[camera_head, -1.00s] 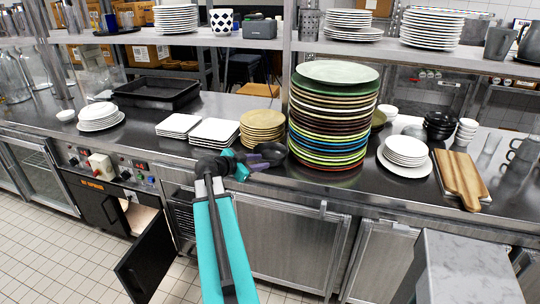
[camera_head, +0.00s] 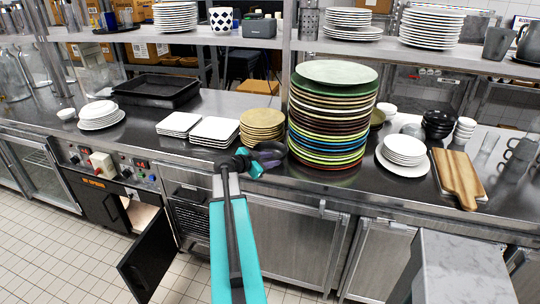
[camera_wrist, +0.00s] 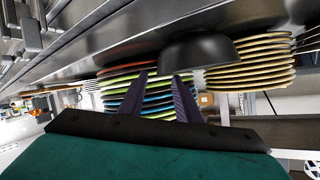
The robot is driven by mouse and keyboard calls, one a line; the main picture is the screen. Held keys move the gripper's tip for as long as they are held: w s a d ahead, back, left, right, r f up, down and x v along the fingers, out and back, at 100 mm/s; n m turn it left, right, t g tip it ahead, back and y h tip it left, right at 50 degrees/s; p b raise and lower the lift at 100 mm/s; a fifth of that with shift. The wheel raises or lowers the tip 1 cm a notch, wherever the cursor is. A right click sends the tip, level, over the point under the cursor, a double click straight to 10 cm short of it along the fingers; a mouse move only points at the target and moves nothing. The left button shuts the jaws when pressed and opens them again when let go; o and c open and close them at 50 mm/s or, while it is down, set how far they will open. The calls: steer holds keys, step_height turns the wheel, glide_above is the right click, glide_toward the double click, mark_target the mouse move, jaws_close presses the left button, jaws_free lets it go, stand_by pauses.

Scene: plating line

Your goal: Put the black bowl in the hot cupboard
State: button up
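A black bowl (camera_head: 271,151) sits on the counter near its front edge, left of the tall plate stack and partly hidden by my gripper. In the wrist view, which looks upside down, the black bowl (camera_wrist: 200,52) shows just beyond the fingers. My gripper (camera_wrist: 160,76) has its two dark purple fingers apart, with nothing visible between them except plates behind. One fingertip overlaps the bowl's edge in the picture; I cannot tell whether they touch. In the head view my gripper (camera_head: 262,161) is beside the bowl. The hot cupboard (camera_head: 96,202) is at lower left, its black door (camera_head: 148,256) open.
A tall stack of coloured plates (camera_head: 330,120) stands right of the bowl. Brown plates (camera_head: 262,125) and square white plates (camera_head: 214,131) stand to the left. More black bowls (camera_head: 438,124) are stacked farther right. A shelf (camera_head: 240,40) runs above the counter.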

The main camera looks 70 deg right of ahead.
mark_target(283, 157)
steer(key=shift+s+d+f, duration=0.25)
steer(key=shift+d+f, duration=0.05)
steer(key=shift+d, duration=0.3)
steer(key=shift+d+p, duration=0.15)
steer(key=shift+p, duration=0.15)
steer(key=p+x, duration=0.2)
steer(key=x, duration=0.1)
steer(key=shift+w+d+r+p, duration=0.1)
steer(key=shift+p, duration=0.2)
steer(key=shift+p+x, duration=0.35)
steer(key=shift+x, duration=0.6)
jaws_close()
